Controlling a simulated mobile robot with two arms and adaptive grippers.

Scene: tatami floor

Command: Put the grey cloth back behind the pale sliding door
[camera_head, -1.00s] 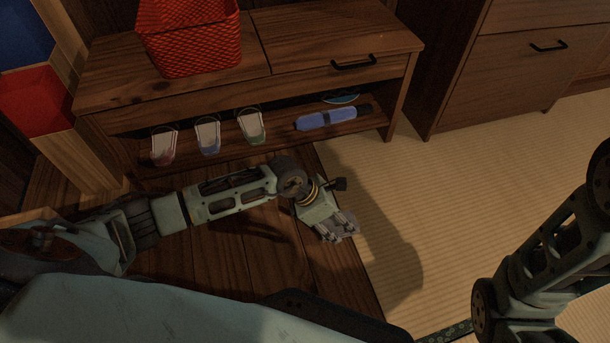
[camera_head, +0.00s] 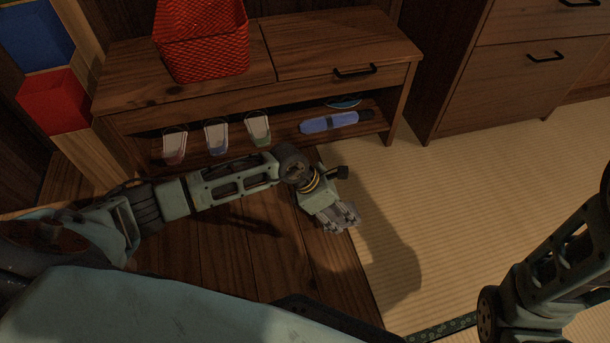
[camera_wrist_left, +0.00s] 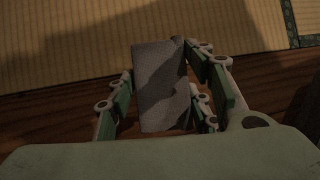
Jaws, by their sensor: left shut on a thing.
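My left gripper (camera_head: 345,217) is shut on the grey cloth, above the seam between the dark wooden floor and the tatami. In the left wrist view, the folded grey cloth (camera_wrist_left: 161,88) sits between the fingers of my left gripper (camera_wrist_left: 165,100). In the head view the cloth is hard to tell apart from the fingers. Part of my right arm shows at the right edge of the head view, but its gripper is outside the picture. I see no pale sliding door in these views.
A wooden bench (camera_head: 335,42) holds a red basket (camera_head: 203,38) on top. Its lower shelf carries several small items and a blue bottle-like thing (camera_head: 330,122). A wooden cabinet (camera_head: 500,80) stands at the right. The tatami (camera_head: 440,200) is clear.

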